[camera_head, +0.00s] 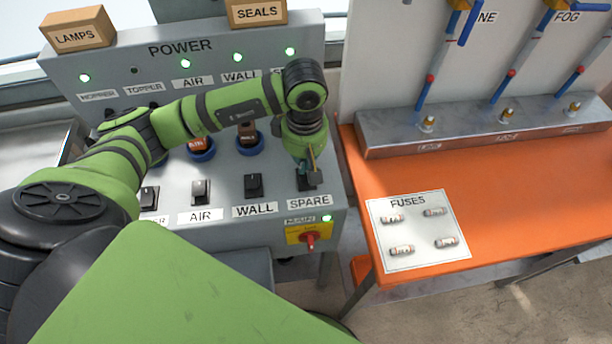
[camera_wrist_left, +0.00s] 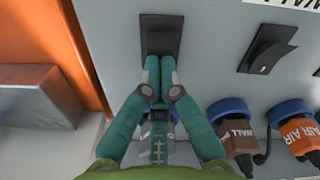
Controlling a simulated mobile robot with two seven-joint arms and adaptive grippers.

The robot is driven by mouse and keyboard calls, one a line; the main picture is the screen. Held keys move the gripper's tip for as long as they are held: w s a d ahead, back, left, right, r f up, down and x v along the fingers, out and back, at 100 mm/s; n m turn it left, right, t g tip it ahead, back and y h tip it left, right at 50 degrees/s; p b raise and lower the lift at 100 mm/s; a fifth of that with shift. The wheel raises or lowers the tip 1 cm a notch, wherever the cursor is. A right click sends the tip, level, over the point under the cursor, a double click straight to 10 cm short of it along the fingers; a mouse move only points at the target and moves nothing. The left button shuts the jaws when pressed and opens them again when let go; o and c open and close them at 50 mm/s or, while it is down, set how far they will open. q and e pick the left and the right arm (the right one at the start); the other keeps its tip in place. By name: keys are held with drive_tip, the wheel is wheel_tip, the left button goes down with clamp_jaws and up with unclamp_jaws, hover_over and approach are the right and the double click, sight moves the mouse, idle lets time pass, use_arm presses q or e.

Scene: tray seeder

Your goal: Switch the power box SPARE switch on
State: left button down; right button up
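The SPARE switch (camera_head: 303,184) is a black rocker on the grey power box (camera_head: 330,100), above the SPARE label (camera_head: 310,200). My left gripper (camera_head: 312,168) reaches down over it and hides part of it. In the left wrist view, the gripper's green fingers (camera_wrist_left: 159,78) are together with nothing visible between them. Their tips lie at the near edge of the SPARE switch (camera_wrist_left: 160,35); I cannot tell whether they press it. The lamp at the top of the SPARE column (camera_head: 290,51) glows green. My right gripper is not in view.
The WALL switch (camera_head: 254,186) and AIR switch (camera_head: 201,191) stand to the left. A red MAIN knob (camera_head: 310,240) sits below, with a green lamp (camera_head: 327,218). The TOPPER lamp (camera_head: 134,70) is dark. An orange table (camera_head: 510,200) with a FUSES sheet (camera_head: 425,258) is at right.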

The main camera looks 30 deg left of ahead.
use_arm(q)
drive_tip(key=shift+s+f, duration=0.1)
drive_tip(key=shift+f, duration=0.05)
drive_tip(key=shift+r+p, duration=0.4)
drive_tip(key=shift+r, duration=0.45)
drive_tip(key=shift+r+p, duration=1.25)
drive_tip(key=shift+r, duration=1.45)
drive_tip(key=shift+d+f, duration=0.1)
